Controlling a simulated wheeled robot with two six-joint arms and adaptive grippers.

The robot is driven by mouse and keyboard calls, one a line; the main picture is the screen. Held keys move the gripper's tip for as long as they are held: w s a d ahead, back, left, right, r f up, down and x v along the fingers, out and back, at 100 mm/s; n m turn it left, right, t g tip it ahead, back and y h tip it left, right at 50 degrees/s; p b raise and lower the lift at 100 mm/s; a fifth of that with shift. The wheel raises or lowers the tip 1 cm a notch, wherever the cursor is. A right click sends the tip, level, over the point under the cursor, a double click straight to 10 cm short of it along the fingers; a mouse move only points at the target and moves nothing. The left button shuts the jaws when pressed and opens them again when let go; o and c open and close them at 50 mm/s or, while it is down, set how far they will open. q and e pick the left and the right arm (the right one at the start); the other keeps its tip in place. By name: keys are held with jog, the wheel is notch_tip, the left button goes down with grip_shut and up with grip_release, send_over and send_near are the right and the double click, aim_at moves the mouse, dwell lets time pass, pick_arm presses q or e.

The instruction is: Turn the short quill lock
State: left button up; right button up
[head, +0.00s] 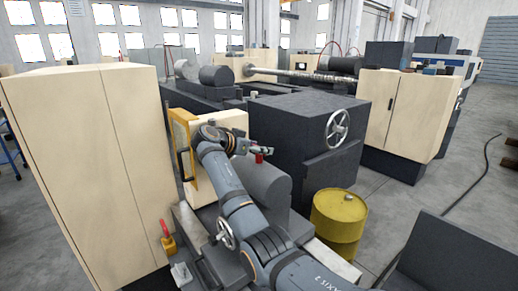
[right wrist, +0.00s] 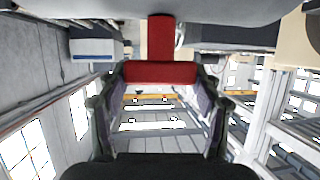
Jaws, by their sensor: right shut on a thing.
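The short quill lock is a small red lever (head: 259,156) on the grey tailstock of the machine, at the centre of the head view. In the right wrist view its red bar (right wrist: 160,72) spans the gap between the two fingertips, with a red stem (right wrist: 160,35) behind it. My right gripper (head: 262,150) reaches it from the left side of the tailstock, and its fingers (right wrist: 162,78) are shut on the red bar. The arm and gripper hide part of the tailstock. My left gripper is not in the head view.
A handwheel (head: 225,234) sits close beside my right arm. A dark machine block (head: 300,130) with another handwheel (head: 338,128) stands behind. A yellow barrel (head: 339,224) is at the right. A tall cream cabinet (head: 90,170) closes off the left.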

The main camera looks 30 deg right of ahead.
jog(key=shift+r+m+g, duration=0.15)
jog(key=shift+m+g, duration=0.35)
jog(key=shift+g, duration=0.1)
jog(key=shift+m, duration=0.3)
jog(key=o, duration=1.2)
jog(key=v, duration=1.2)
jog(key=shift+w+f, duration=0.2)
jog(key=shift+w, duration=0.05)
jog(key=shift+a, duration=0.1)
